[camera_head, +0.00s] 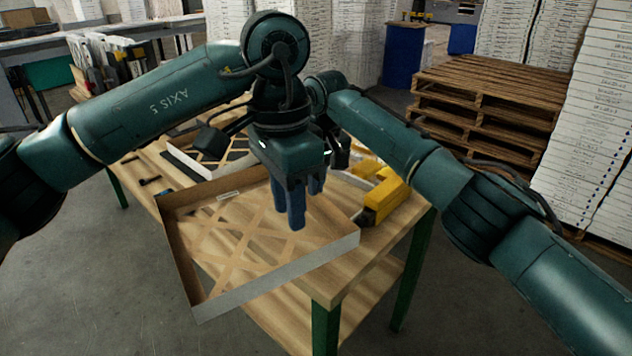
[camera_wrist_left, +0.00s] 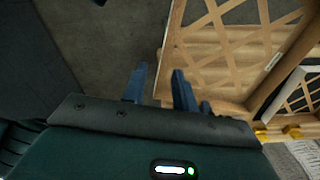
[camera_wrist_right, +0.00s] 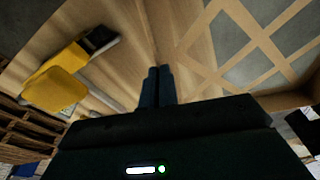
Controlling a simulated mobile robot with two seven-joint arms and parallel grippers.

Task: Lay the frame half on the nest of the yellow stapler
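The frame half (camera_head: 190,248) is a shallow cardboard frame with a wooden lattice and white outer walls. It reaches out past the table's front-left edge. My left gripper (camera_head: 287,222) hangs over its near right part; in the left wrist view its fingers (camera_wrist_left: 158,85) are apart, with the frame's rim line between them. My right gripper is mostly hidden in the head view. In the right wrist view its fingers (camera_wrist_right: 157,78) are close together on the frame's wall. The yellow stapler (camera_head: 385,195) lies right of the frame, also in the right wrist view (camera_wrist_right: 57,85). Its nest is not clearly visible.
The wooden table (camera_head: 375,260) has green legs and a lower shelf. A second white-edged frame (camera_head: 185,160) lies at its back left, with small dark tools (camera_head: 150,181) nearby. Pallets (camera_head: 475,105) and white box stacks (camera_head: 590,120) stand behind at right.

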